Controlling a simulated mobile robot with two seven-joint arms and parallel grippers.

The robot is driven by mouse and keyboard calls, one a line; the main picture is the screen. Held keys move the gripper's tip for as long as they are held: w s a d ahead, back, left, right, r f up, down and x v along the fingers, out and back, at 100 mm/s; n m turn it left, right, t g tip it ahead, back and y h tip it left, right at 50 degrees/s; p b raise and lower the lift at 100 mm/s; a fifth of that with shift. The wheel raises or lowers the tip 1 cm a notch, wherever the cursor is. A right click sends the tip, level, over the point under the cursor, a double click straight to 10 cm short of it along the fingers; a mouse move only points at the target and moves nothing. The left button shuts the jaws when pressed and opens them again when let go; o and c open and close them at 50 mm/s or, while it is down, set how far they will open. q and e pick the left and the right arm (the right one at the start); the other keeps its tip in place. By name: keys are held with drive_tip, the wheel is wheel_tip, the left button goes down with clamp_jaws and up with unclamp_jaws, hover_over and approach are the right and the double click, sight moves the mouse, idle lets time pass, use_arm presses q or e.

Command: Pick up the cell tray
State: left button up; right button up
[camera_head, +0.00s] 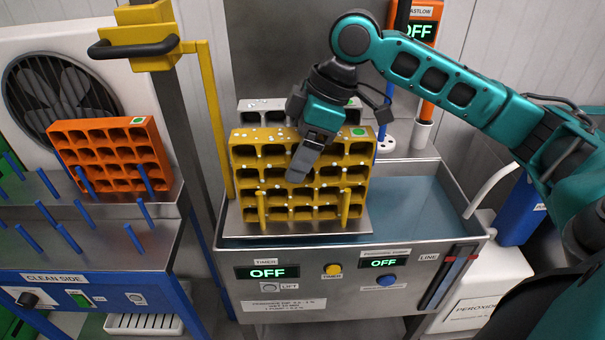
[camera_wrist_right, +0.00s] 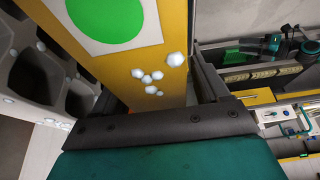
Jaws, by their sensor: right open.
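A yellow cell tray (camera_head: 242,150) with rows of square cells stands upright on a metal plate above a blue liquid tank. White foam-like bits and a green dot mark its top edge. My right gripper (camera_head: 303,160) reaches down over the tray's top edge, one finger in front of its cell face. In the right wrist view, the open jaws (camera_wrist_right: 155,98) sit either side of the tray's yellow edge (camera_wrist_right: 150,60), with the green dot beyond. The rear finger is hidden in the head view, and contact cannot be told. My left gripper is not in view.
An orange tray (camera_head: 108,152) stands on the clean-side rack (camera_head: 95,245) with blue pegs at left. A grey tray (camera_head: 262,105) is behind the yellow one. A yellow lift post (camera_head: 213,120) stands close left. The tank (camera_head: 410,200) has open liquid at right.

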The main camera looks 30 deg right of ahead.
clamp_jaws()
idle(0.8)
